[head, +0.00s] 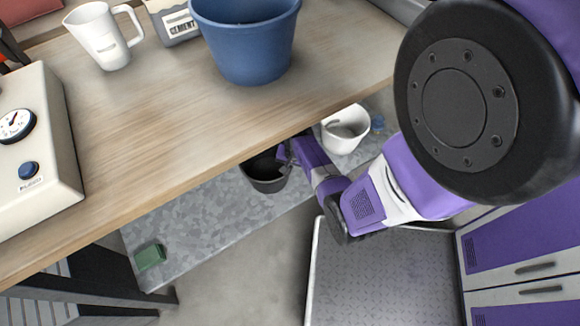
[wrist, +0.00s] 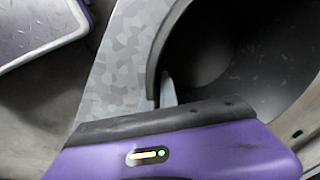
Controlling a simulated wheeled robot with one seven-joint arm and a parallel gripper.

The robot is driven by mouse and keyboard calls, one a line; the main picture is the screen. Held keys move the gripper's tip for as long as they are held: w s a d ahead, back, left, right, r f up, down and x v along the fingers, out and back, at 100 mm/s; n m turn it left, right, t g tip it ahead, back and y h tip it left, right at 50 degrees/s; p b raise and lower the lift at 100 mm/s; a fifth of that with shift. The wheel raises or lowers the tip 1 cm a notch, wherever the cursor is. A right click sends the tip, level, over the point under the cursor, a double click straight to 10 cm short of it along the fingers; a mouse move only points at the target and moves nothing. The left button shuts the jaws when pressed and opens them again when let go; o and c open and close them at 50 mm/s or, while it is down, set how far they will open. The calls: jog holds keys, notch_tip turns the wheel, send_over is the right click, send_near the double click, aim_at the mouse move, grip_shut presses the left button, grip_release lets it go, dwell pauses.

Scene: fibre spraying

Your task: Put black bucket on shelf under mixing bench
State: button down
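The black bucket (head: 266,182) is upright at the grey metal shelf (head: 205,215) under the mixing bench (head: 180,130). The bench's front edge hides part of its top. Its base looks to rest on the shelf, but contact is not clear. My gripper (head: 284,153) is at the bucket's right rim. In the wrist view, the bucket (wrist: 235,60) fills the upper right, and a light finger (wrist: 168,90) shows just inside its rim. The other finger is hidden, so I cannot tell whether the gripper grips the rim.
A white bucket (head: 345,140) stands right of the black one, close to my arm. A green block (head: 150,257) lies at the shelf's left. A blue bucket (head: 247,45), white jug (head: 103,35) and cement container (head: 172,22) stand on the bench. Shelf room is clear left of the black bucket.

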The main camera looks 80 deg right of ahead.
jog(key=shift+w+d, duration=0.1)
jog(key=c, duration=2.1)
grip_release()
jog(key=shift+f, duration=0.15)
jog(key=o, duration=0.5)
jog(key=shift+c, duration=0.2)
